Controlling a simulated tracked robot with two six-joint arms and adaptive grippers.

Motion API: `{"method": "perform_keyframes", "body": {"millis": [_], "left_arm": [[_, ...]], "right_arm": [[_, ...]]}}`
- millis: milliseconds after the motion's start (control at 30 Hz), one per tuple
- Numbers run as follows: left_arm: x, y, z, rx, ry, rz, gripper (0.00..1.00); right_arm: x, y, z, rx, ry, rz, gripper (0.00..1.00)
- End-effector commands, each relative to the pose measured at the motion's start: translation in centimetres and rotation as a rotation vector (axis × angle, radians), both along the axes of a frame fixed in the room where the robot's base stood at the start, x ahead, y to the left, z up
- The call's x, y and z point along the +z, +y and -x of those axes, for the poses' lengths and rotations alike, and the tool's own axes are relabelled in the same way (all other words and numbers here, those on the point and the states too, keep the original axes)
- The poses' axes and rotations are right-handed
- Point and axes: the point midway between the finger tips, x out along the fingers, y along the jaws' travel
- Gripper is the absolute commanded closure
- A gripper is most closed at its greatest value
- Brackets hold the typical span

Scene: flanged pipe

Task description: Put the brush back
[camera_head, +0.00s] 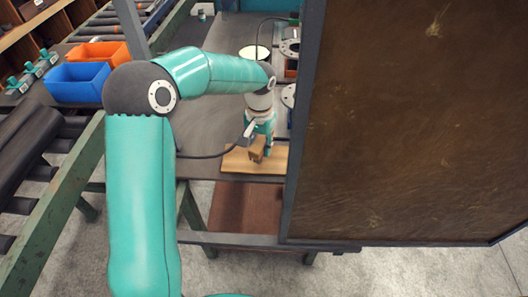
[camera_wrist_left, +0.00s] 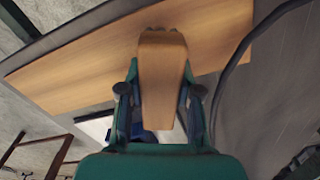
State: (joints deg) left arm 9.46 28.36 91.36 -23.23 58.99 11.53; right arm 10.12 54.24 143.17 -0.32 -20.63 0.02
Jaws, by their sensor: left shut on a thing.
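My left gripper (camera_head: 262,146) points down at the near end of the workbench, over a light wooden board (camera_head: 236,160). It is shut on the brush (camera_head: 256,154), whose brown wooden body shows between the fingers. In the left wrist view the brush (camera_wrist_left: 163,80) stands out between the two fingers, in front of the wooden board (camera_wrist_left: 90,65). I cannot tell whether the brush touches the board, and its bristles do not show clearly. My right gripper is not in view.
A large brown panel (camera_head: 420,120) in a dark frame blocks the right side. Flanged parts (camera_head: 290,48) stand partly behind its edge. Blue (camera_head: 77,82) and orange (camera_head: 98,52) bins sit left by a roller conveyor (camera_head: 60,146).

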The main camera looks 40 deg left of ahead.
Motion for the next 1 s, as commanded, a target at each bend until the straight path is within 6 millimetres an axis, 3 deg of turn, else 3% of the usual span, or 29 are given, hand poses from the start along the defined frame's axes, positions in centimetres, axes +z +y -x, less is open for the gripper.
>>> {"method": "perform_keyframes", "body": {"millis": [200,533,567,667,700,1000], "left_arm": [[-2.5,0.0,0.0,-0.001,0.002,0.001,0.94],[-2.8,0.0,0.0,0.0,0.001,0.0,0.94],[-2.7,0.0,0.0,0.0,0.001,0.0,0.61],[-2.7,0.0,0.0,-0.001,0.001,0.0,0.45],[-2.7,0.0,0.0,-0.001,0.001,0.0,0.41],[-2.5,-0.1,0.0,-0.001,0.001,0.0,0.41]], "right_arm": [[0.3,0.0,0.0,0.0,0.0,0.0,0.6],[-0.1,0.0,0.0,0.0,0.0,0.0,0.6],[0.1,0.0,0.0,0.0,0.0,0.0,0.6],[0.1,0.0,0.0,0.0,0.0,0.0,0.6],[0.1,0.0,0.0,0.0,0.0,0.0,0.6],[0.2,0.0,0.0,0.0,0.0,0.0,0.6]]}}
